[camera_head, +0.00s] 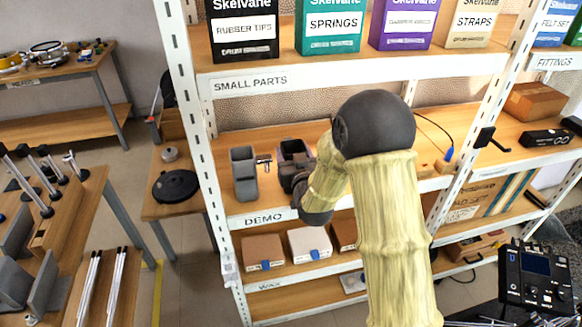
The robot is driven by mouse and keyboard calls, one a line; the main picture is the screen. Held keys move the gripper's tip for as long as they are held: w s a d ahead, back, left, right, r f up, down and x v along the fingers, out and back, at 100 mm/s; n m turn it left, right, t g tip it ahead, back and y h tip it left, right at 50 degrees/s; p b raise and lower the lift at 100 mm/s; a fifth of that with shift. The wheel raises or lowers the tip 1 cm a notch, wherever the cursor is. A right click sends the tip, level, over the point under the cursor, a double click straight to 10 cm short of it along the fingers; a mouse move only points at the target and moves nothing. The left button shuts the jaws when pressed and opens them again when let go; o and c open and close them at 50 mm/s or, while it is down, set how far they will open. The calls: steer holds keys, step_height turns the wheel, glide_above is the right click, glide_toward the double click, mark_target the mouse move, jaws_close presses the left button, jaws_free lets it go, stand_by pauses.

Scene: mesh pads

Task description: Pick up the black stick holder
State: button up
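A black, box-like holder (294,149) with an open top stands on the middle shelf marked DEMO; I take it to be the black stick holder. A grey upright holder (243,172) with a small silver clamp at its right side stands to its left. My gripper (291,178) is dark and sits just in front of the black holder, overlapping its lower right part. Its fingers blend with the holder, so I cannot tell whether they touch it or are open or shut. My forearm and black elbow hide the shelf to the right.
The upper shelf (245,85) above holds several labelled boxes. Boxes including a brown one (262,252) stand on the lower shelf. A white rack post (200,150) is at the left. A cable with a blue tip (449,154) lies to the right. Some board left of the grey holder is bare.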

steer(key=c, duration=0.8)
steer(key=shift+r, duration=0.15)
step_height(320, 180, up, 10)
steer(key=shift+f+b, duration=0.1)
steer(key=shift+b, duration=0.45)
steer(key=shift+a, duration=0.1)
